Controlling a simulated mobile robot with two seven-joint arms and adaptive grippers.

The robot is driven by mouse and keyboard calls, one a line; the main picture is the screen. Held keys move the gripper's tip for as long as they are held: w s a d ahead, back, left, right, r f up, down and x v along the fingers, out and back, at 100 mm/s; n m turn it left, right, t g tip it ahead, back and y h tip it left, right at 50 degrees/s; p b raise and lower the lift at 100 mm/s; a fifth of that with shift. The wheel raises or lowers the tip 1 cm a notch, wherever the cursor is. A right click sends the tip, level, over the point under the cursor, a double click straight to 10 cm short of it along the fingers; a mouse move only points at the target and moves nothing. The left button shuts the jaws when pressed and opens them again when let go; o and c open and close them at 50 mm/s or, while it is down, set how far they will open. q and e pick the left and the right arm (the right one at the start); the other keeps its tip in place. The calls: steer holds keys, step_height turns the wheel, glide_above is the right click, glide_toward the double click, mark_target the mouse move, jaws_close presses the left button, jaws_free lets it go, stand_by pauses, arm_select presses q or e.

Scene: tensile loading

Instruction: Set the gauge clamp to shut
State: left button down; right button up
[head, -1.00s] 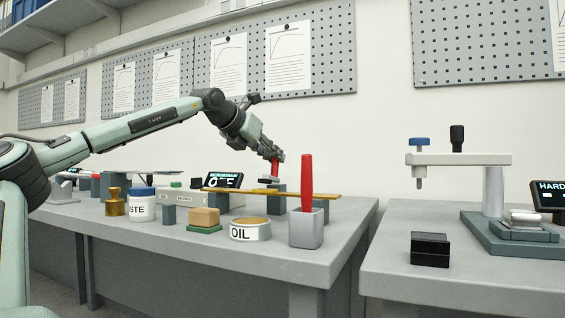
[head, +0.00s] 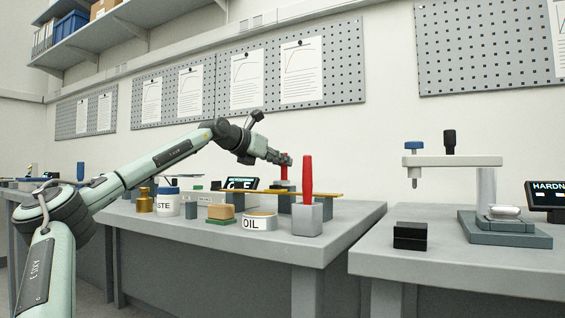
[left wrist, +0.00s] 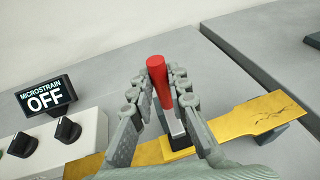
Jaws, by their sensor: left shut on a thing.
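The gauge clamp's red lever (left wrist: 158,82) stands up from a dark and metal body (left wrist: 178,130) on the brass strip (left wrist: 255,118). My left gripper (left wrist: 163,85) has its fingers on both sides of the lever, shut on it, with the red top showing between and above them. The clamp's base is partly hidden there. The display (left wrist: 46,97) reads MICROSTRAIN OFF. My right gripper is not in view.
A red-handled tool (head: 307,180) stands in a grey holder (head: 307,218) in front of the strip. A gap separates the right bench (head: 440,270).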

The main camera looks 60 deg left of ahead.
arm_select(q)
steer(key=c, duration=1.4)
jaws_free()
steer(key=shift+c, duration=0.2)
steer(key=v, duration=1.2)
